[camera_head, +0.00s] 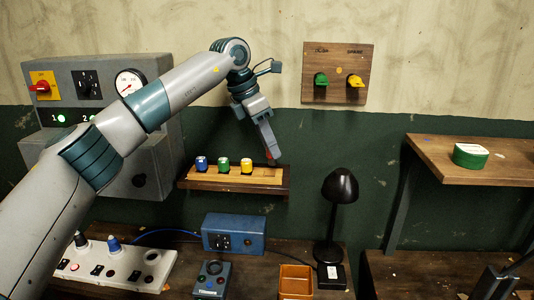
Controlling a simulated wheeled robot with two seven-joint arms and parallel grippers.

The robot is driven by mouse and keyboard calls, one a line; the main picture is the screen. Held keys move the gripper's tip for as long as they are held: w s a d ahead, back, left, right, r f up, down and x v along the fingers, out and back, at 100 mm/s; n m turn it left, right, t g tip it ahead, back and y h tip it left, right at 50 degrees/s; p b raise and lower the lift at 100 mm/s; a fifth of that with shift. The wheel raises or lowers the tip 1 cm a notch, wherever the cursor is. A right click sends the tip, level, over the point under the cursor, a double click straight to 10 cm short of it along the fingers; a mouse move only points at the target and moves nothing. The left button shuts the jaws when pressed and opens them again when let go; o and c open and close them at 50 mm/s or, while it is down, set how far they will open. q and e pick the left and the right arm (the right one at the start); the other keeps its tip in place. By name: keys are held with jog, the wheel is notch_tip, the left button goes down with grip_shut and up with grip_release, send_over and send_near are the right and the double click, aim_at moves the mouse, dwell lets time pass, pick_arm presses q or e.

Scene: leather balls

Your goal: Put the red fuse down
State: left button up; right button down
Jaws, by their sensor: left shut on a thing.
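My left gripper (270,156) is above the right end of a small wooden wall shelf (216,184), pointing down. It is shut on the red fuse (269,154), of which only a small red patch shows between the fingers. The rest of the fuse is hidden. A blue fuse (201,164), a green fuse (223,165) and a yellow fuse (247,166) stand upright in a row on the shelf, left of the gripper. I cannot tell whether the red fuse touches the shelf.
A grey control box (165,75) is behind my left arm. Below the shelf are a blue box (234,234), a black lamp (340,186) and an orange tray (295,282). A wooden panel with knobs (337,60) hangs above. A green-sided round thing (470,156) sits on the right shelf (505,167).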

pick_arm(q)
jog(key=shift+w+a+f, duration=0.15)
jog(key=shift+a+f, duration=0.05)
jog(key=shift+a, duration=0.2)
jog(key=shift+d, duration=0.1)
jog(key=shift+f+p, duration=0.95)
jog(key=shift+f, duration=1.05)
